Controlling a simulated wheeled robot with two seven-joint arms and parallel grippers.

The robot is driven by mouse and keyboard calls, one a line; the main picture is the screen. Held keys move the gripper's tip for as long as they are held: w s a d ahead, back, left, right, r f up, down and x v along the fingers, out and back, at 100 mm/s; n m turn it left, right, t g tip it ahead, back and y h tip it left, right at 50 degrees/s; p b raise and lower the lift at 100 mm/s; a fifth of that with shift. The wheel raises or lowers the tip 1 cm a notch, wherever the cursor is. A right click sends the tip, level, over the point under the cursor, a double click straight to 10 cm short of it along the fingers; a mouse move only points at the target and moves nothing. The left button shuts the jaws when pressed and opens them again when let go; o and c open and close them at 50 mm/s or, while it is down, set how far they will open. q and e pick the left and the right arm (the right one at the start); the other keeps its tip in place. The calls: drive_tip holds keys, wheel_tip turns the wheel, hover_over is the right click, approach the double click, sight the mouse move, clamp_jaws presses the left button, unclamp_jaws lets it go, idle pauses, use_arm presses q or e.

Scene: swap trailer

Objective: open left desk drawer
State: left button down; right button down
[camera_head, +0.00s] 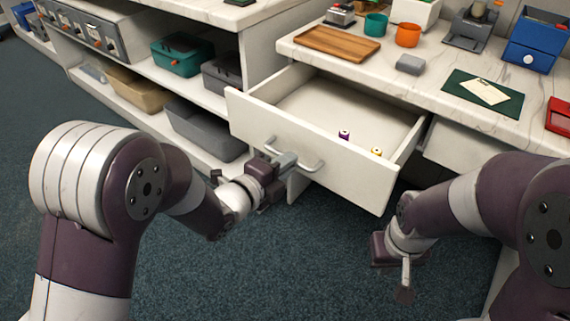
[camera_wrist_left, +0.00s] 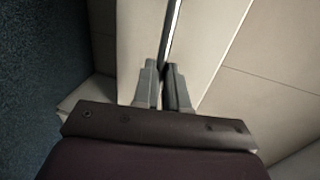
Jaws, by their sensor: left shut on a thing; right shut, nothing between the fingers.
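The left desk drawer (camera_head: 313,145) is white and stands well pulled out from under the marble-topped desk in the head view. Its inside is visible, with a purple spool (camera_head: 344,134) and a yellow spool (camera_head: 376,152) near the front. In the left wrist view the fingers (camera_wrist_left: 161,85) close around the handle bar (camera_wrist_left: 174,30). My right gripper (camera_head: 405,283) is shut and empty, low over the floor right of the drawer.
The desk top (camera_head: 420,85) holds a wooden tray (camera_head: 337,41), teal and orange cups, a grey block, a green mat (camera_head: 484,93) and a blue box (camera_head: 537,42). Shelves with bins (camera_head: 182,54) stand left. A second drawer front (camera_head: 465,148) is right. Carpet in front is clear.

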use_arm(q)
drive_tip(key=c, duration=1.2)
unclamp_jaws()
drive_tip(key=shift+o, duration=0.2)
drive_tip(key=p+v, duration=0.3)
drive_tip(key=v, duration=0.9)
drive_tip(key=shift+s+p, duration=0.3)
drive_tip(key=shift+p, duration=0.1)
drive_tip(key=shift+a, duration=0.15)
